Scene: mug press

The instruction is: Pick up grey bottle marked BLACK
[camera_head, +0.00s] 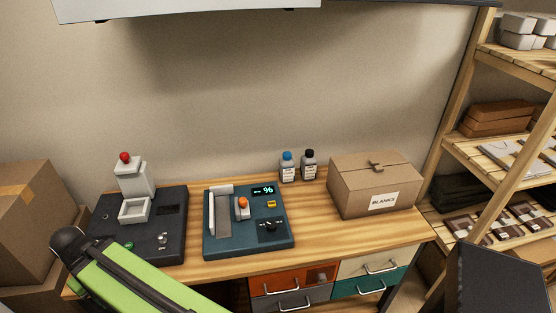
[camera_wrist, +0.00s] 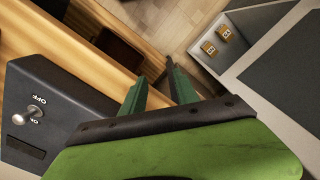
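The grey bottle with a black cap (camera_head: 309,165) stands upright at the back of the wooden table, near the wall. Its label is too small to read. A similar grey bottle with a blue cap (camera_head: 288,168) stands just left of it. My gripper (camera_wrist: 155,73) shows in the wrist view with its two teal fingers spread apart and nothing between them. It is over the table's front edge, away from the bottles. In the head view my green arm crosses the lower left and the gripper is out of frame. Neither bottle shows in the wrist view.
A cardboard box marked BLANKS (camera_head: 375,187) stands right of the bottles. A teal machine with a display (camera_head: 220,247) is in front and left of them. A dark press (camera_head: 168,225) stands further left. Bare tabletop (camera_head: 315,225) lies in front of the bottles.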

